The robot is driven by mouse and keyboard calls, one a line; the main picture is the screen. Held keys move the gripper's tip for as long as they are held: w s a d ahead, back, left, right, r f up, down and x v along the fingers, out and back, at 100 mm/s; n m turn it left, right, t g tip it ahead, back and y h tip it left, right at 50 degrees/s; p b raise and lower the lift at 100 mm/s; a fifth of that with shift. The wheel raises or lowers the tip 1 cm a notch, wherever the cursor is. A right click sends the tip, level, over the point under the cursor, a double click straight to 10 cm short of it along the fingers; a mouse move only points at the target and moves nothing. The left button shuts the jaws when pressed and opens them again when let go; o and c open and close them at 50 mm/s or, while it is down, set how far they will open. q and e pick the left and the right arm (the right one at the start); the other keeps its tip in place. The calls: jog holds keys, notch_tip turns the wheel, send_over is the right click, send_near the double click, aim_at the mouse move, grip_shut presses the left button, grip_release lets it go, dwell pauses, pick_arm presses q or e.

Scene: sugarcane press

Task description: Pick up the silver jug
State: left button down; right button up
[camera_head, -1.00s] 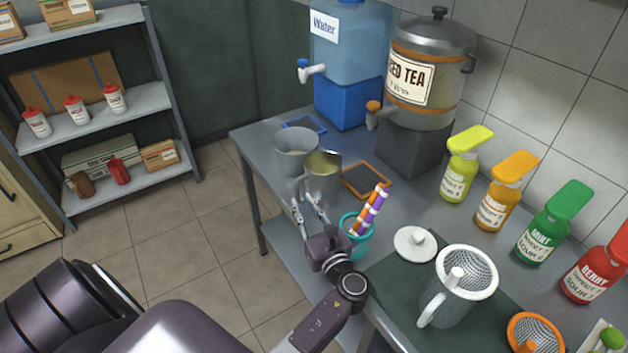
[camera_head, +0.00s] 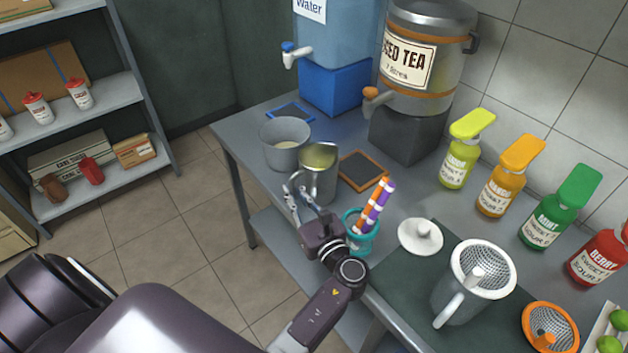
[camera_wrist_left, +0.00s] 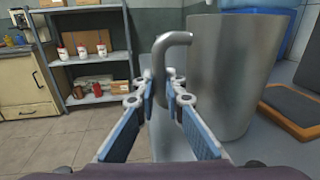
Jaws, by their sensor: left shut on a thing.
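The silver jug (camera_head: 319,180) stands on the grey metal table beside a grey bucket. It is upright, with its handle facing my left arm. In the left wrist view the jug's body (camera_wrist_left: 230,75) fills the right middle and its curved handle (camera_wrist_left: 172,42) rises between my fingers. My left gripper (camera_head: 306,196) is at the jug's near left side in the head view. Its blue-padded fingers (camera_wrist_left: 163,98) are closed around the handle's lower part. My right gripper is not in view.
The grey bucket (camera_head: 285,142) is close behind the jug. A teal cup with striped straws (camera_head: 360,236) stands close to my left gripper. An orange-rimmed board (camera_head: 363,171) lies right of the jug. Water and tea dispensers (camera_head: 418,60) stand behind. A strainer pitcher (camera_head: 463,290) stands at front right.

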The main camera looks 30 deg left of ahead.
pick_arm(q)
jog(key=shift+a, duration=0.1)
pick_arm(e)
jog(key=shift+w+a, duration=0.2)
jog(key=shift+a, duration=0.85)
pick_arm(q)
jog(key=shift+r, duration=0.1)
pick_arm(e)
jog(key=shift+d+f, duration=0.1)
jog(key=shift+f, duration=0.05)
